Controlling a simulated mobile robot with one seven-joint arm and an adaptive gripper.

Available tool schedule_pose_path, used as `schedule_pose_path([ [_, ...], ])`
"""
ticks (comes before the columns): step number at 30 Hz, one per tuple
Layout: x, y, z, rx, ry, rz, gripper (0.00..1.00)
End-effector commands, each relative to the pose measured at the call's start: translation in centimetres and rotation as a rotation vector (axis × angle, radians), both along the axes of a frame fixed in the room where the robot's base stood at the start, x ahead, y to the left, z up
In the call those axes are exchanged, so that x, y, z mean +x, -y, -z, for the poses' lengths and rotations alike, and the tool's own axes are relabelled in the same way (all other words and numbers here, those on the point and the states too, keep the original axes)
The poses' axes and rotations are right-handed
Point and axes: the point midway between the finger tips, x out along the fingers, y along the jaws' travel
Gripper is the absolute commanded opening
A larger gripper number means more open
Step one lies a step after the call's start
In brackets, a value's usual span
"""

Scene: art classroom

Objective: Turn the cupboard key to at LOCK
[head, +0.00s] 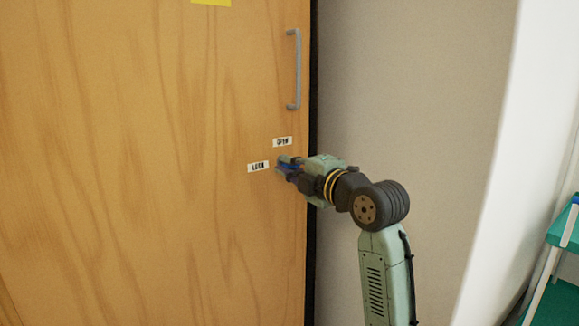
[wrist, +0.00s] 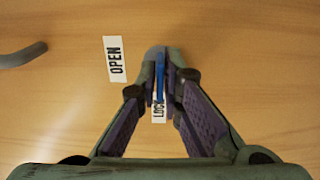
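The wooden cupboard door (head: 150,200) fills the left of the head view. My gripper (head: 284,168) is at its right edge, just right of the LOCK label (head: 258,167) and below the OPEN label (head: 282,142). In the wrist view my fingers (wrist: 167,62) are closed together on the blue key (wrist: 160,78), which shows as a thin strip between them. The strip runs toward the LOCK label (wrist: 158,110), seen between the fingers; the OPEN label (wrist: 116,60) is to the left. The keyhole is hidden, and the key's exact angle is hard to tell.
A grey door handle (head: 296,70) is above the labels and shows in the wrist view (wrist: 22,56). A bare wall (head: 420,100) is right of the cupboard. A teal step stool (head: 565,235) stands at far right. A yellow note (head: 212,2) is at the top.

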Motion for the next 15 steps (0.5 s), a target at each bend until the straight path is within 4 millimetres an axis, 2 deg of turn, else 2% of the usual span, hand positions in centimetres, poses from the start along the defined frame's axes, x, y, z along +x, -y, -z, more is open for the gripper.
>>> schedule_pose_path([
  [7, 0.01, 0.01, 0.01, 0.001, -0.001, 0.000, 0.25],
  [15, -0.02, 0.03, 0.00, 0.001, -0.001, 0.000, 0.25],
])
